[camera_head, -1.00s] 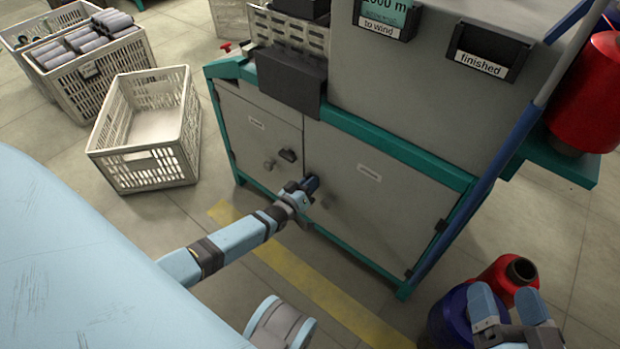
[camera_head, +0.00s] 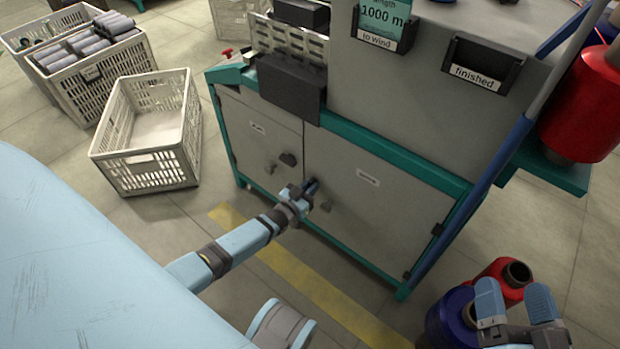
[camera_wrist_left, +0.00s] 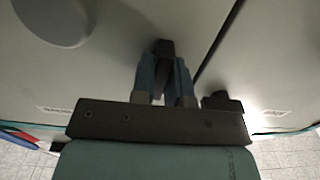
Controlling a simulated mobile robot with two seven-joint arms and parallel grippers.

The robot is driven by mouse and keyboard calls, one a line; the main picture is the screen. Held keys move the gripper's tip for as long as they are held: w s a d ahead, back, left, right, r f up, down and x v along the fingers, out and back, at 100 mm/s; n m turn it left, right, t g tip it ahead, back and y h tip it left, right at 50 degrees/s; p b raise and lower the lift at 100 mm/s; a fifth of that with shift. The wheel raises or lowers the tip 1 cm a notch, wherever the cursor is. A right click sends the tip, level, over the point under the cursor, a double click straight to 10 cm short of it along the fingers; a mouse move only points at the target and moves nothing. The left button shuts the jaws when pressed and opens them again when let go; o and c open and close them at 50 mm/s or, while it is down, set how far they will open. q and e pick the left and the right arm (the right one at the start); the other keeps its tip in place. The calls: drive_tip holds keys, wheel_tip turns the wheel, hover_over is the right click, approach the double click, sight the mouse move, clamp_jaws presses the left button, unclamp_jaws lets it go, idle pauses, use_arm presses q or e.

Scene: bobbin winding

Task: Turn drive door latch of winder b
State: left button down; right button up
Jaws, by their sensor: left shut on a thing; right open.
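The winder cabinet (camera_head: 380,215) stands in the middle of the head view with two grey lower doors, both closed. My left gripper (camera_head: 309,187) is at the right-hand door, near its left edge. In the left wrist view its two fingers (camera_wrist_left: 163,80) are shut on a dark latch (camera_wrist_left: 165,48), which they partly hide. A round knob (camera_head: 326,206) sits beside it on the same door. The left-hand door has its own black latch (camera_head: 288,159) and a knob (camera_head: 270,168). My right gripper (camera_head: 514,296) is open and empty at the lower right.
A red cone (camera_head: 497,272) and a blue cone (camera_head: 447,315) stand on the floor by my right gripper. An empty crate (camera_head: 185,150) stands left of the cabinet, with a filled crate (camera_head: 85,100) behind it. A yellow floor line (camera_head: 300,280) runs before the cabinet.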

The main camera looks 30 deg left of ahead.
idle(0.3)
use_arm(q)
drive_tip(key=c, duration=1.1)
unclamp_jaws()
use_arm(e)
drive_tip(key=shift+f, duration=0.1)
use_arm(q)
drive_tip(key=shift+s+a+p, duration=0.2)
drive_tip(key=shift+s+p, duration=0.5)
drive_tip(key=shift+s, duration=1.6)
drive_tip(key=shift+s+a+p, duration=0.15)
drive_tip(key=shift+s+p, duration=0.55)
drive_tip(key=shift+s, duration=1.6)
drive_tip(key=shift+s+a+p, duration=0.2)
drive_tip(key=shift+s+p, duration=0.5)
drive_tip(key=shift+s, duration=1.6)
use_arm(e)
drive_tip(key=shift+s+d+r+t+h, duration=0.15)
drive_tip(key=shift+r+t, duration=0.1)
drive_tip(key=shift+r, duration=0.35)
drive_tip(key=shift+w+d+r+t+h, duration=0.1)
drive_tip(key=shift+r+t, duration=0.1)
drive_tip(key=shift+r, duration=0.4)
drive_tip(key=shift+s+d+r+t+h, duration=0.15)
drive_tip(key=shift+r+t, duration=0.1)
drive_tip(key=shift+r, duration=0.35)
drive_tip(key=shift+w+m, duration=0.1)
drive_tip(key=shift+m, duration=0.2)
